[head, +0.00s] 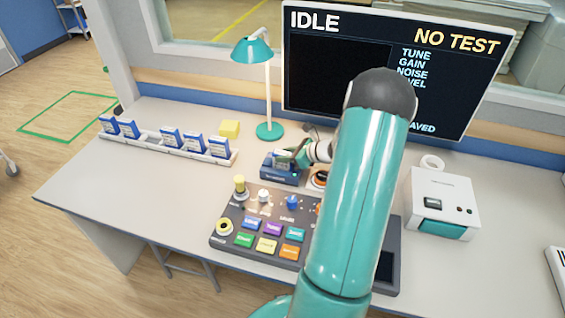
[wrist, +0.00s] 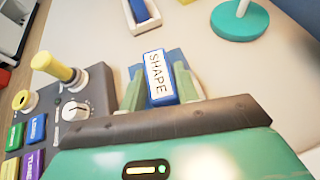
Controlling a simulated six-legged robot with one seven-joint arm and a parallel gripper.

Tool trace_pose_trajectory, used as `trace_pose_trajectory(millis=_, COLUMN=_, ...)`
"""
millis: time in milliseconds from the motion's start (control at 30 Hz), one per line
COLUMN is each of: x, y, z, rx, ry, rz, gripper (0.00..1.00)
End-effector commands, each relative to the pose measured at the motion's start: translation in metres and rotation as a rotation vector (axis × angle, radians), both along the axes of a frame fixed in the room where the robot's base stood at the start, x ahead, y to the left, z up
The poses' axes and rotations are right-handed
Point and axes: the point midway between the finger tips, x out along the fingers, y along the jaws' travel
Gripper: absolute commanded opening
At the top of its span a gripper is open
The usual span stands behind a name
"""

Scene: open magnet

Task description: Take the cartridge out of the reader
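The cartridge (wrist: 157,75) is blue with a white label reading SHAPE. In the head view the cartridge (head: 283,159) stands in the small dark blue reader (head: 279,175) on the desk, behind the button panel. My gripper (wrist: 160,92) has its two green fingers on either side of the cartridge, close against it with no clear gap. The gripper (head: 302,158) reaches in from the right in the head view. The cartridge's lower end is hidden, so I cannot see how deep it sits.
A white rack (head: 165,142) with several blue cartridges stands at the left. A teal lamp (head: 268,130) and a yellow block (head: 230,128) are behind. The button panel (head: 255,238) with a yellow-topped lever (head: 240,183) lies in front. A white box (head: 441,200) stands right.

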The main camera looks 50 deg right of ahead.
Motion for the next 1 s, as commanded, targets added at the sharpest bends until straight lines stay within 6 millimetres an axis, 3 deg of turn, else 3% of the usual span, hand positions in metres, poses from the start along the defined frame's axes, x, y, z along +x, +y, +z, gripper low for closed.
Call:
trace_pose_trajectory(millis=567, x=0.000, y=-0.001, z=0.008, rx=-0.001, ry=-0.001, rz=-0.002, gripper=0.06)
trace_pose_trajectory(millis=733, x=0.001, y=-0.001, z=0.029, rx=-0.004, ry=-0.004, rz=-0.002, gripper=0.06)
trace_pose_trajectory(millis=767, x=0.001, y=-0.001, z=0.034, rx=-0.004, ry=-0.004, rz=-0.002, gripper=0.00)
trace_pose_trajectory(millis=1000, x=-0.017, y=0.024, z=0.069, rx=-0.004, ry=-0.002, rz=-0.001, gripper=0.00)
